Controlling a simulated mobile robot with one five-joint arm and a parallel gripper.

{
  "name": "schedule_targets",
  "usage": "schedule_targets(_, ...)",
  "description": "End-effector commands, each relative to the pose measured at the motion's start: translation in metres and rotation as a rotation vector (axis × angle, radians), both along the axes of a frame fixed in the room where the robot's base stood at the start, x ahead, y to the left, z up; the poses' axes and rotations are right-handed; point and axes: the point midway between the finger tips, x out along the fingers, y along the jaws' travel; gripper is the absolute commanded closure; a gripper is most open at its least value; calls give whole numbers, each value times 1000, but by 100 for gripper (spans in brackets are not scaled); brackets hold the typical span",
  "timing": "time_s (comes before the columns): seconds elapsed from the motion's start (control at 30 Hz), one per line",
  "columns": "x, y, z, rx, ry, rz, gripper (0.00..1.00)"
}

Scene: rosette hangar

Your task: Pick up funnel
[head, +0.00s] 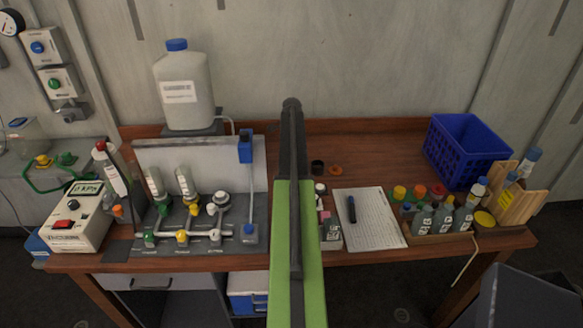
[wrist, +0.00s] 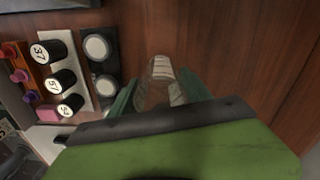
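My gripper (wrist: 160,88) shows in the wrist view as two teal fingers set apart, pointing down at the brown wooden bench. A clear, glassy object, apparently the funnel (wrist: 160,68), is between the fingers over the bench. Its outline is faint, and I cannot tell whether the fingers touch it. In the head view my green and black arm reaches forward over the middle of the bench and hides the gripper's fingers. No funnel shows clearly there.
Numbered black-capped vials (wrist: 60,80) stand left of my gripper in the wrist view. In the head view, a valve panel (head: 200,160) stands left of my arm. A clipboard (head: 370,220), small bottles (head: 423,222) and a blue crate (head: 467,150) are on the right.

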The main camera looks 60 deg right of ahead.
Motion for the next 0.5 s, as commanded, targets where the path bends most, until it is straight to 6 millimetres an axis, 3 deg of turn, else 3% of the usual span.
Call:
schedule_targets(0.07, 0, 0, 0, 0, 0, 0, 55)
schedule_targets(0.3, 0, 0, 0, 0, 0, 1, 87)
schedule_targets(0.5, 1, 0, 0, 0, 0, 1, 88)
